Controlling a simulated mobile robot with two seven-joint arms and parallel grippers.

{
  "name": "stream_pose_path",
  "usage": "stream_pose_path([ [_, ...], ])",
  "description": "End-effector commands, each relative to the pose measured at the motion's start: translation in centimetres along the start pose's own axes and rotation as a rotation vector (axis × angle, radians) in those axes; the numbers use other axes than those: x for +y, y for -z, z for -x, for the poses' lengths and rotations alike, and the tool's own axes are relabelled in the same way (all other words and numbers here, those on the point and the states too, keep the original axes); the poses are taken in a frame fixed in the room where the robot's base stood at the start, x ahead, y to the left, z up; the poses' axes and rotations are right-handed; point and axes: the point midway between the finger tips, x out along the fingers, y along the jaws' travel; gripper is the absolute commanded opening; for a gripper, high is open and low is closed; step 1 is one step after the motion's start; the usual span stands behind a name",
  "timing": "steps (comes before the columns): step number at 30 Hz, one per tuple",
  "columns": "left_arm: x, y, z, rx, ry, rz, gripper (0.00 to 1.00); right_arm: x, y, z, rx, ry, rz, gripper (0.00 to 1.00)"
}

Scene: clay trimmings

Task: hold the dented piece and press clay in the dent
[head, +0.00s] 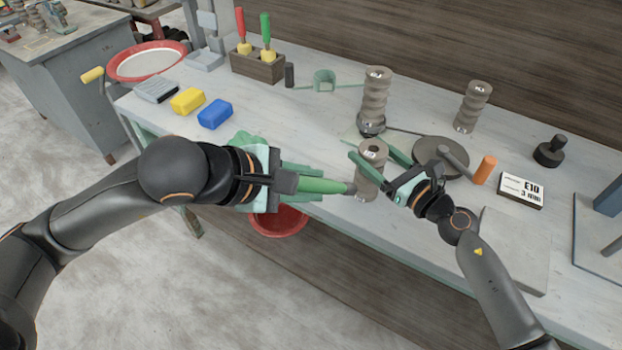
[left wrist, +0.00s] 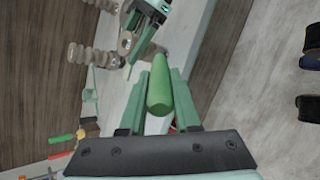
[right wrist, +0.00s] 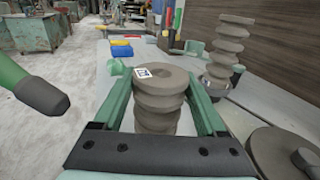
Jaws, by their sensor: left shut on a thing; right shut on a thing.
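The ribbed grey-brown clay piece (head: 369,183) with a small label on top stands upright at the table's front edge. My right gripper (head: 373,161) is shut on it, one finger on each side, as the right wrist view shows the piece (right wrist: 158,100) between the fingers. My left gripper (head: 316,184) is shut on a green-handled tool (left wrist: 160,88). The tool's dark rounded tip (right wrist: 42,97) points at the piece, with a gap between them in the right wrist view. I cannot make out a dent, nor whether the tip carries clay.
Two more ribbed pieces (head: 376,92) (head: 473,106) stand behind. A dark round disc (head: 441,150), an orange cylinder (head: 485,170) and a price sign (head: 521,190) lie to the right. Blue (head: 215,114) and yellow (head: 187,101) blocks sit left. A red bucket (head: 278,222) is below the edge.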

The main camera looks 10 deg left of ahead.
Motion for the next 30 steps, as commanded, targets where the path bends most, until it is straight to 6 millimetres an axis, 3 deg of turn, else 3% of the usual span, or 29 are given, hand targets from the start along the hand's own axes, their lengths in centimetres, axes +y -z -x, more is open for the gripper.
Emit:
stream_pose_path([
  [10,0.0,0.0,0.0,-0.001,0.0,0.0,0.0,-0.1,0.0,0.0,0.001,0.003,0.001,0.0],
  [11,0.0,0.0,0.0,-0.001,0.0,0.0,0.0,-0.1,0.0,0.0,0.001,0.003,0.001,0.76],
  [17,0.0,0.0,0.0,-0.001,0.0,-0.001,0.0,-0.1,0.0,0.0,0.001,0.002,0.001,0.99],
  [26,0.0,0.0,0.0,-0.001,0.0,-0.001,0.0,-0.1,0.0,0.2,0.001,0.002,0.001,1.0],
  [30,0.0,0.0,0.0,-0.001,0.0,-0.001,0.0,-0.1,0.1,1.6,0.002,0.003,0.002,1.0],
])
